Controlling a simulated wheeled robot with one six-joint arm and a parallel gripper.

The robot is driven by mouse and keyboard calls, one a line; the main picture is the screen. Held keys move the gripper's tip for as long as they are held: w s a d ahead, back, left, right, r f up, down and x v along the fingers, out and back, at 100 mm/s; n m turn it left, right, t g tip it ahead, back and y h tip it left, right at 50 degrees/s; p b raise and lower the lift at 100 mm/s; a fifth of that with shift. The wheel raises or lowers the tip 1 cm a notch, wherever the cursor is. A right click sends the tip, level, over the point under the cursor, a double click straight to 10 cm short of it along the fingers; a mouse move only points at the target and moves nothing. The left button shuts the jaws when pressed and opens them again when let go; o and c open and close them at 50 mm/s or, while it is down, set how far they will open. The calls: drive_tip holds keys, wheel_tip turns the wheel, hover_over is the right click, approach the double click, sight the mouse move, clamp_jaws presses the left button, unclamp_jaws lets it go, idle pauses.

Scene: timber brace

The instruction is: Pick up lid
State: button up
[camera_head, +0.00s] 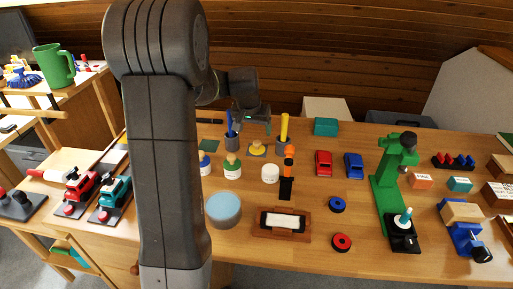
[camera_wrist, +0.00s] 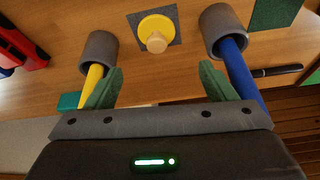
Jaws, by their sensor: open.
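The yellow lid (camera_wrist: 156,30) is a round disc with a paler knob, lying on a dark square pad. It sits at the top middle of the wrist view and near the back of the table in the head view (camera_head: 257,149). My gripper (camera_wrist: 160,88) is open and empty, its two green fingers apart. The lid lies ahead of the gap between the fingers, not touching them. In the head view my gripper (camera_head: 250,122) is just behind and above the lid. An open white jar (camera_head: 270,174) stands in front of the lid.
Grey cups stand on both sides of the lid, one with a yellow stick (camera_wrist: 92,80) and one with a blue stick (camera_wrist: 240,75), close to my fingers. Lidded jars (camera_head: 232,167) and an orange-and-black tool (camera_head: 287,180) stand nearby. A black pen (camera_wrist: 277,71) lies beyond the blue stick.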

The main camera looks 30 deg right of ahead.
sight(257, 142)
drive_tip(key=x, duration=0.6)
drive_tip(key=s+x, duration=0.1)
drive_tip(key=shift+w+f+b, duration=0.15)
drive_tip(key=shift+f+b, duration=0.15)
drive_tip(key=shift+f, duration=0.15)
drive_tip(key=shift+w+d+f, duration=0.1)
drive_tip(key=shift+w+f, duration=0.05)
drive_tip(key=shift+f, duration=0.2)
drive_tip(key=c, duration=1.1)
